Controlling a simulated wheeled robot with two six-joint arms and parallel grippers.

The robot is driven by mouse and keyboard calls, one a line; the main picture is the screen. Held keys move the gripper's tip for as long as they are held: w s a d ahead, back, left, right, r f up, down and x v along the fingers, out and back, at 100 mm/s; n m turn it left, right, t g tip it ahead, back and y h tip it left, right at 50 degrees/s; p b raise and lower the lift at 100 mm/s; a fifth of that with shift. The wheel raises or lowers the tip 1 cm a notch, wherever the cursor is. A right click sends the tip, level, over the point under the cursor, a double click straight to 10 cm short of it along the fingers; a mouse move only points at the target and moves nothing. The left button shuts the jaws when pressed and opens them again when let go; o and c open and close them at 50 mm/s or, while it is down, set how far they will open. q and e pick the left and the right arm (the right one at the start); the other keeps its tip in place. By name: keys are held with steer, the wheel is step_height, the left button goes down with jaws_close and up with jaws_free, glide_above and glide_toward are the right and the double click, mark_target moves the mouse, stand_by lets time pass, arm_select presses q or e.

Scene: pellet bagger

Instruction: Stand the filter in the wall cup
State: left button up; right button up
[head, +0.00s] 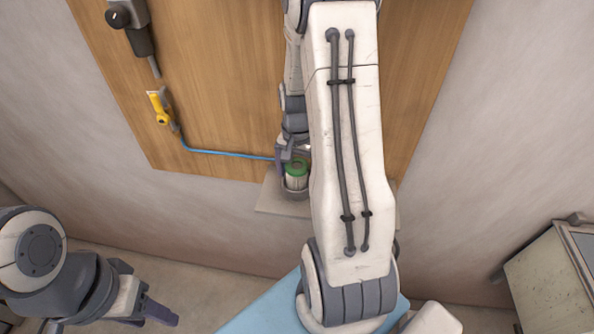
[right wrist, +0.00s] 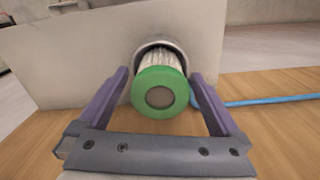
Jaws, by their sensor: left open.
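The filter (head: 296,176) has a green ring-shaped end cap and a pale pleated body. It stands upright in the grey wall cup (head: 294,191), and in the right wrist view the filter's green cap (right wrist: 160,92) faces the camera with the cup rim (right wrist: 163,44) around its far end. My right gripper (head: 292,160) is at the cap; in the right wrist view its purple fingers are spread either side of the filter, with narrow gaps showing, so it looks open. My left gripper (head: 162,316) is open and empty at the lower left, far from the cup.
The cup is on a pale plate (head: 268,197) below the wooden wall panel (head: 225,85). A blue hose (head: 215,153) runs from a yellow-handled tool (head: 160,105) towards the cup. A grey cabinet (head: 545,280) stands at the lower right. My right arm hides part of the panel.

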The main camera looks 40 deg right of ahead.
steer(key=shift+r, duration=0.1)
steer(key=shift+r+p, duration=0.3)
step_height(320, 180, up, 12)
steer(key=b, duration=0.2)
steer(key=s+a+n, duration=0.3)
steer(key=a+n, duration=0.7)
steer(key=a, duration=1.1)
steer(key=s+a+f+n+y, duration=0.1)
steer(key=s+a+n, duration=0.8)
steer(key=s, duration=0.4)
steer(key=shift+s+a+f+n, duration=0.15)
steer(key=shift+a+f+n, duration=0.15)
steer(key=shift+a, duration=0.15)
